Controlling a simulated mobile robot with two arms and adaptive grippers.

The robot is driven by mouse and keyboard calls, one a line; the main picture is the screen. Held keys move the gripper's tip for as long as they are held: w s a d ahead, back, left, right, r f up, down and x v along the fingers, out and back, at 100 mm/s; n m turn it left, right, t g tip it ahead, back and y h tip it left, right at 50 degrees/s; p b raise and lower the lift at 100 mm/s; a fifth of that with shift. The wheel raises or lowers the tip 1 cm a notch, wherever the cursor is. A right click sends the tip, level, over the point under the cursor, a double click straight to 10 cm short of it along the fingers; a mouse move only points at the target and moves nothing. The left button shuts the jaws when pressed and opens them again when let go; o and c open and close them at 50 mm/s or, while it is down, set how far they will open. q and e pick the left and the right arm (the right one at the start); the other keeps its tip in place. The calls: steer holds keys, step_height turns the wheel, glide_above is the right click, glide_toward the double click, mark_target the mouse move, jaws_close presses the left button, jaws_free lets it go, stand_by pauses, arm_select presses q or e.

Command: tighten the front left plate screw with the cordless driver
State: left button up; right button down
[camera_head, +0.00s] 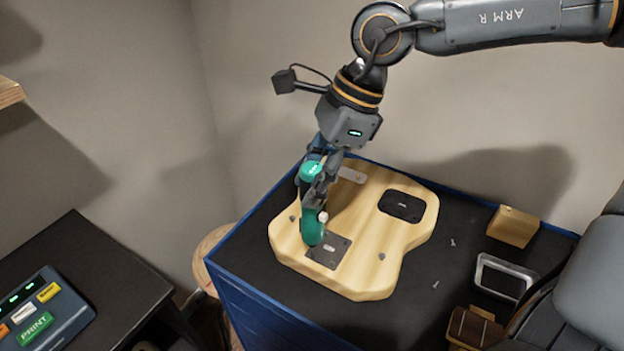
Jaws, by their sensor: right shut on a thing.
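The cordless driver (314,226) is green and sits in my right gripper (315,196), whose fingers are shut on it and hide part of it. The driver stands roughly upright over the left part of the pale wooden guitar body (376,255). Its lower end is by the upper left of a dark square plate (329,253) with a light slot. The driver hides that corner, and I cannot tell whether it touches the plate or a screw. My left gripper is not in view.
The body lies on a dark-topped blue bench (231,262). A second dark plate (402,206) is on the body. Loose screws (435,285), a wooden block (513,226), a metal-framed tray (502,277) and a brown box (474,327) are at right. A button panel (42,312) stands at lower left.

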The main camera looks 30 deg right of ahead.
steer(key=shift+r, duration=0.5)
steer(key=shift+r+p, duration=1.7)
steer(key=shift+r, duration=1.25)
